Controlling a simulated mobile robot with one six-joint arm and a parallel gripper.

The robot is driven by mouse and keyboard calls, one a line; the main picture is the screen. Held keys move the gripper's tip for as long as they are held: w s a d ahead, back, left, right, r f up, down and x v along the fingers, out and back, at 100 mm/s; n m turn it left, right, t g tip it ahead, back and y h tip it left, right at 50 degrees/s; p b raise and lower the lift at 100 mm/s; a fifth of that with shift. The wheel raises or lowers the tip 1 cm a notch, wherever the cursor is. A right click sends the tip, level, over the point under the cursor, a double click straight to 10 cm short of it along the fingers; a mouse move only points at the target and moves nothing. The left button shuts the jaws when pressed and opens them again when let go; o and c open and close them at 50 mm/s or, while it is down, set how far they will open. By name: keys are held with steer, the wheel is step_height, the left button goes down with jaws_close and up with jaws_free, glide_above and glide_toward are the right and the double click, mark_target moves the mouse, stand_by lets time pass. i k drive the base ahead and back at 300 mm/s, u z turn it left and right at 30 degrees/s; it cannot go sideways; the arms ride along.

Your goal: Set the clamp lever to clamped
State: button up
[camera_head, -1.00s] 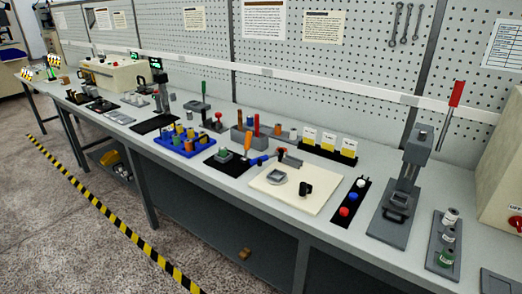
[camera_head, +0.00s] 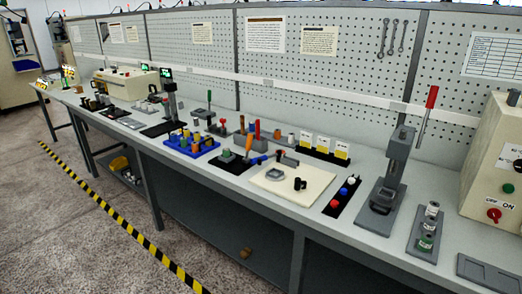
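No part is marked as the clamp lever, and I cannot tell its setting from here. A cream board (camera_head: 282,199) on the bench bears a grey ring-shaped fixture (camera_head: 274,174) and a small black upright part (camera_head: 300,184). Behind it is a grey block with a dark handle (camera_head: 287,160). To the right, a grey press (camera_head: 397,160) stands on its own plate, with a long red-handled lever (camera_head: 430,101) pointing up. My gripper is not in view.
A yellow-black floor stripe (camera_head: 113,220) runs along the front. The floor before the bench looks clear.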

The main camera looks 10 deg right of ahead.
mark_target(246, 160)
steer(key=u, duration=0.2)
steer(key=i, duration=0.9)
steer(key=u, duration=0.4)
steer(key=k, duration=0.5)
steer(key=u, duration=0.05)
